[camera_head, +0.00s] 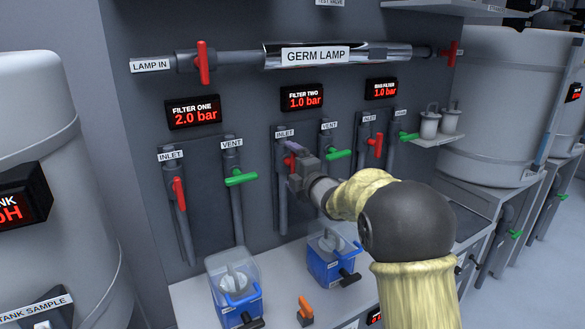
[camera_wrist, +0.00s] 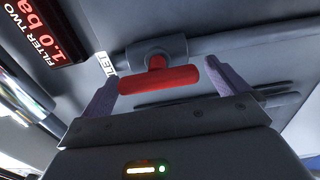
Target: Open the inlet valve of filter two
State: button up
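The inlet valve of filter two has a red handle (camera_head: 290,160) on a dark vertical pipe (camera_head: 282,200), below the FILTER TWO display (camera_head: 302,97), which reads 1.0 bar. My gripper (camera_head: 294,160) is at this handle and hides part of it. In the wrist view the red handle (camera_wrist: 160,79) lies crosswise between the two purple-grey fingers of my gripper (camera_wrist: 158,88). The fingers are spread wide, one near each end of the handle. I cannot tell whether either finger touches it.
Filter two's green vent handle (camera_head: 338,154) is close on the right. Filter one's red inlet handle (camera_head: 179,193) and green vent handle (camera_head: 240,177) are at left. Another red handle (camera_head: 376,146) is further right. Two blue containers (camera_head: 236,290) (camera_head: 333,262) stand on the bench below.

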jog(key=b+v, duration=0.1)
jog(key=v, duration=1.6)
jog(key=shift+s+d+b, duration=0.2)
jog(key=shift+b, duration=0.2)
